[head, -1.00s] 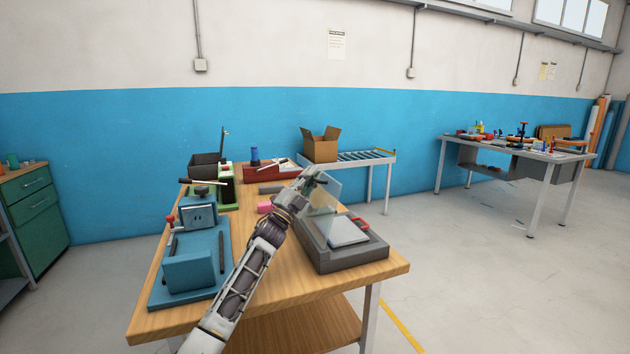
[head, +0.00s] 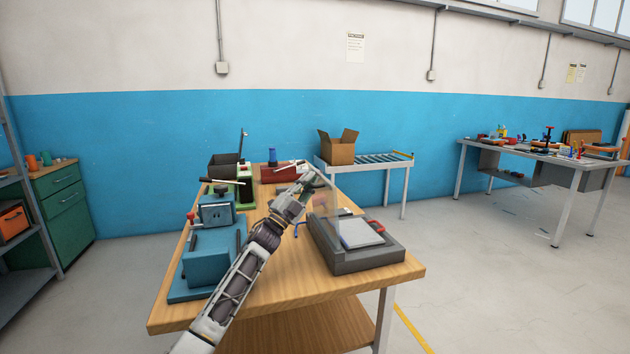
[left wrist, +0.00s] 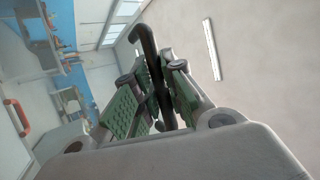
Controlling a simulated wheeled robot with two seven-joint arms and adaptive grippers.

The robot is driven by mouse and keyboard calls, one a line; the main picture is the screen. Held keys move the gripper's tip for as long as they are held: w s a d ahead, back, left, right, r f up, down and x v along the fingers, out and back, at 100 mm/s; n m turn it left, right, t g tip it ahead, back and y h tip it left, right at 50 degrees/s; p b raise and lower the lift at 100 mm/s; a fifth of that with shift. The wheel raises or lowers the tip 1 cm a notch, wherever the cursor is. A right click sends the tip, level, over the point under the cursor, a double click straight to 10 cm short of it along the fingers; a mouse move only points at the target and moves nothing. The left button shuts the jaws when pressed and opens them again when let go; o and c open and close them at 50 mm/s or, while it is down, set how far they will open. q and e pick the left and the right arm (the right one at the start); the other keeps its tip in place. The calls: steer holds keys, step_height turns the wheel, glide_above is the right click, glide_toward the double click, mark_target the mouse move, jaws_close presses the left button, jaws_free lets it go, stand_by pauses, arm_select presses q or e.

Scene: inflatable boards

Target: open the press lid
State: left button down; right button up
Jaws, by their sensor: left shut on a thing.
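The press (head: 352,262) is a low dark grey base at the right front of the wooden table, with a pale plate (head: 361,233) on it. Its clear lid (head: 332,207) stands raised, close to upright, at the base's left side. My left gripper (head: 319,178) is at the lid's upper edge. In the left wrist view, the green-padded fingers (left wrist: 155,85) are shut on a black bar-like handle (left wrist: 148,42). The arm hides part of the lid's left side. My right gripper is not in view.
A blue machine (head: 213,250) stands on the table's left side. Behind are a green device (head: 244,185), a red box (head: 280,174) and a roller stand (head: 378,162) with an open carton (head: 338,150). The table's front right corner is clear.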

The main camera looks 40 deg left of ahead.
arm_select(q)
steer(key=shift+s+a+f, duration=0.1)
steer(key=shift+s+f, duration=0.1)
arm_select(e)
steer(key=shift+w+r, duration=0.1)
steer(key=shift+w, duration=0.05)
arm_select(q)
steer(key=c, duration=1.8)
jaws_free()
steer(key=shift+o, duration=0.2)
steer(key=shift+r, duration=0.2)
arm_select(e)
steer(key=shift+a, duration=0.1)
